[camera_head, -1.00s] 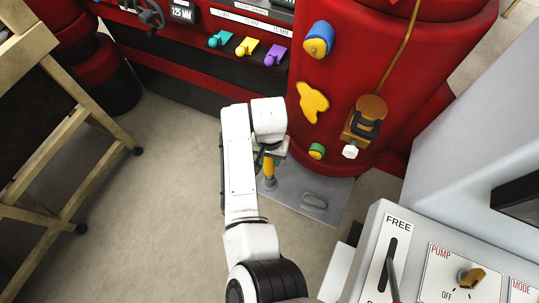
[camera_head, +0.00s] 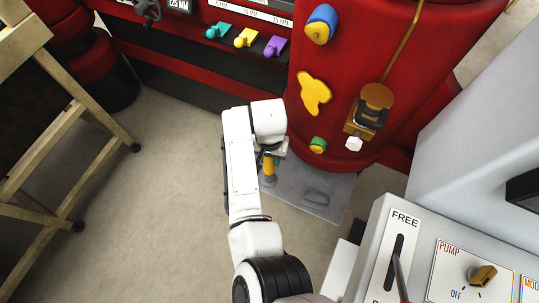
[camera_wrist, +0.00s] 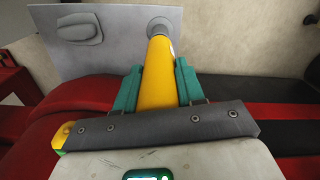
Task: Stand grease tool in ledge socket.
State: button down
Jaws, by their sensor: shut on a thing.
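The grease tool (camera_wrist: 157,78) is a yellow cylinder with a grey round end (camera_wrist: 160,26). In the head view the tool (camera_head: 269,168) hangs below my gripper (camera_head: 272,153), close to upright, its grey end over the grey plate. In the wrist view my gripper (camera_wrist: 159,86) has its teal fingers closed on either side of the yellow body. I cannot tell whether the grey end touches the plate, or whether it is part of the tool or of a socket. No separate socket is clear.
The grey plate (camera_head: 300,190) lies at the foot of the red press body (camera_head: 340,110) and bears an oval piece (camera_head: 316,197). A blue-yellow knob (camera_head: 320,25) and a brass fitting (camera_head: 370,108) stick out. A control panel (camera_head: 440,255) stands right, a wooden frame (camera_head: 60,130) left.

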jog(key=shift+s+f, duration=0.1)
jog(key=shift+s, duration=0.1)
jog(key=c, duration=0.6)
grip_release()
jog(key=shift+w, duration=0.1)
notch_tip(320, 180, up, 11)
